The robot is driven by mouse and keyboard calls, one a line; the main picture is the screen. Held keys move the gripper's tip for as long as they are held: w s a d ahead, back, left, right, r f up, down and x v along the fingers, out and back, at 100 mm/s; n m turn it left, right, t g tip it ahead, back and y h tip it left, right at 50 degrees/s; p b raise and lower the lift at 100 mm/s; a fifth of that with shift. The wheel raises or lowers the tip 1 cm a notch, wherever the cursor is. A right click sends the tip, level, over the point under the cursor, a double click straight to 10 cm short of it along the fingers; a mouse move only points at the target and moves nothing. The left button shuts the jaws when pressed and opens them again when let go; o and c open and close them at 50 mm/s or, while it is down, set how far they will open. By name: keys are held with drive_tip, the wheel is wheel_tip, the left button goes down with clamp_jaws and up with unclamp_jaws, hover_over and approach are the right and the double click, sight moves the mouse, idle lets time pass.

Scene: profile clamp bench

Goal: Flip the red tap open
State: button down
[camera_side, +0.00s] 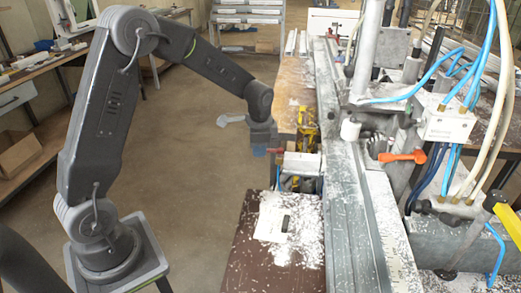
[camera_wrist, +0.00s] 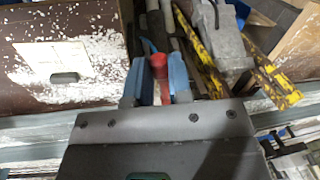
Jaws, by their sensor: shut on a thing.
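The red tap (camera_wrist: 158,66) shows in the wrist view between the two blue finger pads of my gripper (camera_wrist: 157,78). The gripper is shut on it, with one pad on each side. The pads hide part of the tap, and its exact turn angle is hard to tell. In the side view my gripper (camera_side: 260,150) points to the near side of the bench, by the gap below the profile rail. The tap itself cannot be made out there.
An orange lever (camera_side: 402,157) sits on the machine right of the long metal rail (camera_side: 345,165). Yellow metal parts (camera_wrist: 270,80) lie close right of the fingers in the wrist view. A chip-covered white plate (camera_side: 272,218) lies on the brown bench top. Blue hoses hang at the right.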

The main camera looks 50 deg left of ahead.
drive_tip(key=shift+w+a+m, duration=0.4)
drive_tip(key=shift+a+m, duration=0.1)
drive_tip(key=shift+m, duration=0.5)
drive_tip(key=c, duration=1)
unclamp_jaws()
drive_tip(key=shift+c, duration=0.2)
drive_tip(key=shift+r, duration=0.1)
wheel_tip(320, 180, up, 14)
drive_tip(key=s+d, duration=0.1)
drive_tip(key=shift+s+d+f, duration=0.25)
